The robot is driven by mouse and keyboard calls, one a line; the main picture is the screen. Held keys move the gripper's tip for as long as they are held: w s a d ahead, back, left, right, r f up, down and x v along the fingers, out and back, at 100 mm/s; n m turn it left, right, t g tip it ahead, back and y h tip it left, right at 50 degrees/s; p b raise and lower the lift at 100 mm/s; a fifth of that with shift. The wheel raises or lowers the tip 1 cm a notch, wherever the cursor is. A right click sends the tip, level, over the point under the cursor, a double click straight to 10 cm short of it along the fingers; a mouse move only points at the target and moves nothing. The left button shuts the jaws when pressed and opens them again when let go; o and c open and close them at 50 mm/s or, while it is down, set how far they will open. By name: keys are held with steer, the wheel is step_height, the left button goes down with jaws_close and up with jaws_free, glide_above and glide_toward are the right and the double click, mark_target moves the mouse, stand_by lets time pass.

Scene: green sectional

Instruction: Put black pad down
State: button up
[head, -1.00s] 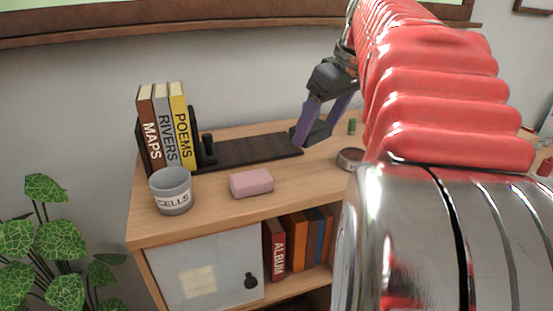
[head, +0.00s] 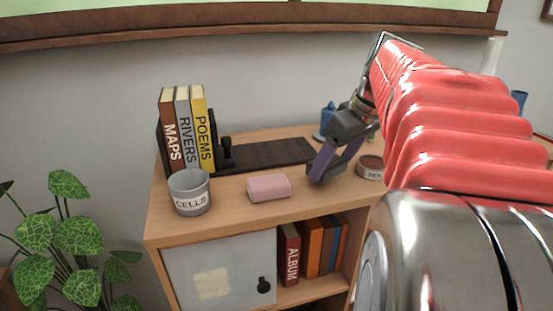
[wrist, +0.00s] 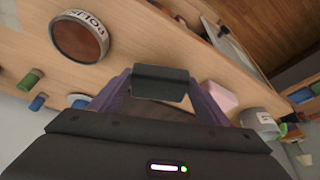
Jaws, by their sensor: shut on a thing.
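The black pad (wrist: 160,82) is a small dark block between the purple fingers of my gripper (wrist: 157,90) in the wrist view. My gripper is shut on it. In the head view my gripper (head: 336,164) is over the right part of the wooden cabinet top (head: 230,198), between a pink block (head: 268,187) and a round labelled tin (head: 370,168). The pad is hard to pick out from the fingers there. I cannot tell whether it touches the wood.
A dark flat strip (head: 270,153) runs along the back from the bookend and upright books (head: 187,130). A grey CELLS cup (head: 188,192) stands at the front left. A blue object (head: 327,118) is behind my gripper. Small green (wrist: 30,80) and blue (wrist: 38,102) cylinders stand nearby.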

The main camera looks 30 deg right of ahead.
mark_target(337, 167)
steer(key=shift+f, duration=1.35)
steer(key=shift+f, duration=0.1)
steer(key=o, duration=0.9)
steer(key=v, duration=1.2)
steer(key=shift+s, duration=0.1)
steer(key=shift+s, duration=0.1)
